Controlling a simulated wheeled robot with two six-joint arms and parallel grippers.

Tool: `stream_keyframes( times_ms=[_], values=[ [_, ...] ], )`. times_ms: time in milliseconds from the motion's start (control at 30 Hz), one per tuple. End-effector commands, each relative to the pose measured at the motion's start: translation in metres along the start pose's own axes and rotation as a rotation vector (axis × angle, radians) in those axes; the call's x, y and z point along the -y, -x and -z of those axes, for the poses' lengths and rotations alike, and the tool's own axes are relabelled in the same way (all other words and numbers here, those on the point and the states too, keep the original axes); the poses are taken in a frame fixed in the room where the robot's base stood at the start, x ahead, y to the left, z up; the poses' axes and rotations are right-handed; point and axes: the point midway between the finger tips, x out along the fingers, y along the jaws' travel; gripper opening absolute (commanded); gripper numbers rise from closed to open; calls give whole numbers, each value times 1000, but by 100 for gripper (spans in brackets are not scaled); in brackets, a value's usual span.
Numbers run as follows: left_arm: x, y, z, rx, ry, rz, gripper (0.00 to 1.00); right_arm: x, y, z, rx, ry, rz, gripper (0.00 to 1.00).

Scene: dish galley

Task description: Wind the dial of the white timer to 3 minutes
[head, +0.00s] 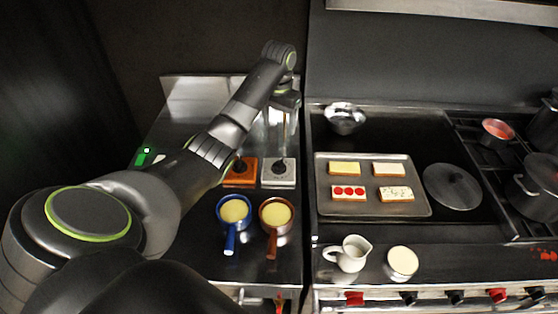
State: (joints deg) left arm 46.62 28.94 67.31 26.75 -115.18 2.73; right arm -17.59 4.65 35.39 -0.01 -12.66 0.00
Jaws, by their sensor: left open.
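The white timer (288,181) is a pale square block with a dark round dial on top, on the steel counter left of the cooktop. My left arm reaches in from the left, and its gripper (280,146) points down over the white timer, open, with its fingers close above or around the dial. I cannot tell whether they touch it. The dial's reading is too small to make out. An orange timer (240,181) of the same shape stands just left of it, partly covered by my arm. My right gripper is not in view.
In front of the timers are a blue pan (230,227) and a brown pan (270,230) with yellow contents. Right are a tray (325,207) of topped bread slices, a steel bowl (344,118), a white jug (352,254) and a round lid (452,187). A small green-lit thing (146,151) is left.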

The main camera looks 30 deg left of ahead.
Motion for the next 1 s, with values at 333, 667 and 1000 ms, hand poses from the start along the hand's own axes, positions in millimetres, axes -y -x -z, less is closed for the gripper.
stream_keyframes(
  times_ms=[333,667,1000],
  values=[
    [0,-40,0,0,0,0,66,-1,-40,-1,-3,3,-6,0],
    [0,-77,0,0,0,0,66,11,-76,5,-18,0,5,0],
    [0,-114,0,0,0,0,66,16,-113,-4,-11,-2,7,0]
  ],
)
